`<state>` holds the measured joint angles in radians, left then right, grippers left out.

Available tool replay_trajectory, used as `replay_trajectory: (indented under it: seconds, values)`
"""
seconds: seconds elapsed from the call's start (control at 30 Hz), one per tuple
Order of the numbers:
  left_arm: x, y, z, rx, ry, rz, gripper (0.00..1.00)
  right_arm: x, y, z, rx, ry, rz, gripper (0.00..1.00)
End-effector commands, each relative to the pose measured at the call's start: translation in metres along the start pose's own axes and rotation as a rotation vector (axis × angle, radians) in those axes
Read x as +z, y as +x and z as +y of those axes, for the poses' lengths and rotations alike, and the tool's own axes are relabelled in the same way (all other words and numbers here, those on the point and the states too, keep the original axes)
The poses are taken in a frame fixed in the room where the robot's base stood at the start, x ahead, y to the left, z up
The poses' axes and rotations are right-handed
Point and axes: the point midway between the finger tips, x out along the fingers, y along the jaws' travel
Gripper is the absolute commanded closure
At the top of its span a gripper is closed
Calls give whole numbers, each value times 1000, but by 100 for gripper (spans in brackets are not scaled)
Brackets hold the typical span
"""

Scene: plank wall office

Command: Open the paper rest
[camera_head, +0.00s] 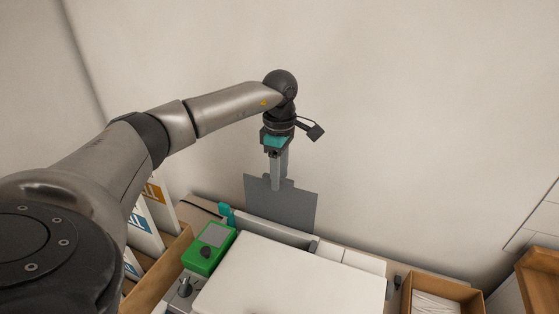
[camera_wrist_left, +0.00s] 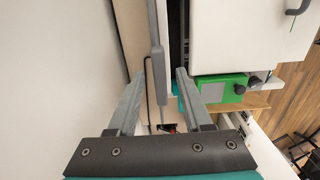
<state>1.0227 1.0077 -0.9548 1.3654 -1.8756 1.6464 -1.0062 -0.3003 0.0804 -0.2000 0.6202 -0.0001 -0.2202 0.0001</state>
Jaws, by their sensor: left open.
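The paper rest (camera_head: 295,208) is a grey flat plate standing up behind the white machine (camera_head: 290,275), close to the wall. My left gripper (camera_head: 276,186) points down at the top edge of the plate. In the left wrist view the plate shows nearly edge-on as a thin grey strip (camera_wrist_left: 157,60). It runs between the two open fingers of my left gripper (camera_wrist_left: 165,70). Whether either finger touches it I cannot tell. The machine has a green control panel (camera_head: 208,250) at its left, which also shows in the wrist view (camera_wrist_left: 221,92). My right gripper is not in view.
White binders (camera_head: 148,228) stand in a wooden holder at the left. A wooden box of papers (camera_head: 434,302) stands right of the machine. The space above the machine is clear.

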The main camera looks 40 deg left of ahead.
Motion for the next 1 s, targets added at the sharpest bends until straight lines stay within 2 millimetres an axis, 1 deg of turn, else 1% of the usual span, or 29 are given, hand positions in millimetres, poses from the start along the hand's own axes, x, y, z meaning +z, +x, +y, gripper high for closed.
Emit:
replay_trajectory:
  seconds: [0.17,0.4,0.5,0.6,0.7,0.8,1.0]
  values:
    - [0,-25,1,7,0,-3,50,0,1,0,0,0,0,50]
    - [0,-83,1,8,0,-3,50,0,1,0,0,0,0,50]
    - [0,-106,1,8,-1,-3,50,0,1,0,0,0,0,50]
    - [0,-125,1,6,-1,-2,50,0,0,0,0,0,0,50]
    - [0,-139,0,4,-1,-2,50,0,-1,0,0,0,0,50]
    - [0,-147,0,3,-1,-2,50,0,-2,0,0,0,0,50]
    - [0,-151,0,2,0,-1,50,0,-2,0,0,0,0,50]
